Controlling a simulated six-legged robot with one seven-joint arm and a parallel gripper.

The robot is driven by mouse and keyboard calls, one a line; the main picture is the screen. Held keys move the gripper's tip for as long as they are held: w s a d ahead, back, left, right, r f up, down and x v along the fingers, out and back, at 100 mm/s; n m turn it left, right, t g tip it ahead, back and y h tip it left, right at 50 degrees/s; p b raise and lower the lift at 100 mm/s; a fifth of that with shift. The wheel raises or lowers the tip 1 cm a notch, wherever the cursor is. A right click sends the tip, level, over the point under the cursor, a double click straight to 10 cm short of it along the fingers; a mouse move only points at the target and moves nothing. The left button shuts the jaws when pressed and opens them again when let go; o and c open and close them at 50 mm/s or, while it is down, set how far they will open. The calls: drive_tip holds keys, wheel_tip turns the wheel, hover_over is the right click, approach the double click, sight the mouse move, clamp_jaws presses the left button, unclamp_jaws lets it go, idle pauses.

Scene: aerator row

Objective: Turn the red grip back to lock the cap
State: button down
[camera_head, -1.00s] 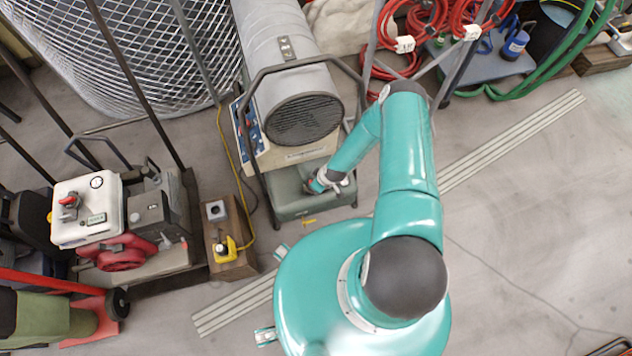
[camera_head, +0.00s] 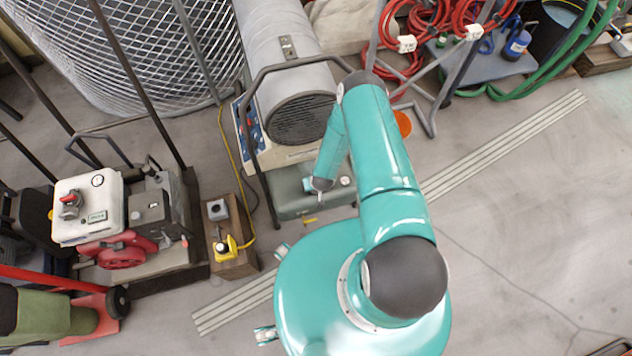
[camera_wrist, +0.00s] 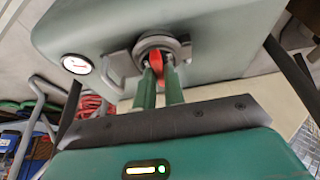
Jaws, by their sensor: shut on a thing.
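The red grip (camera_wrist: 157,64) stands in the middle of a round grey cap (camera_wrist: 164,44) on the green tank (camera_wrist: 215,50) in the wrist view. My gripper (camera_wrist: 160,76) is shut on the red grip, one green finger on each side. The lower part of the grip is partly hidden by the fingers. In the head view my gripper is at the top of the green tank (camera_head: 290,205), below the grey blower; the cap and red grip are hidden there by my wrist.
A round white gauge (camera_wrist: 76,64) sits on the tank beside the cap. A dark tube frame (camera_head: 252,130) stands around the grey blower (camera_head: 300,118). An orange container (camera_head: 403,124) is right of my arm. The floor at right is mostly clear.

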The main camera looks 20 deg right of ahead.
idle(0.4)
drive_tip(key=c, duration=1.5)
unclamp_jaws()
drive_tip(key=shift+r, duration=0.1)
drive_tip(key=v, duration=1.3)
drive_tip(key=shift+s+r, duration=0.2)
drive_tip(key=shift+r, duration=0.05)
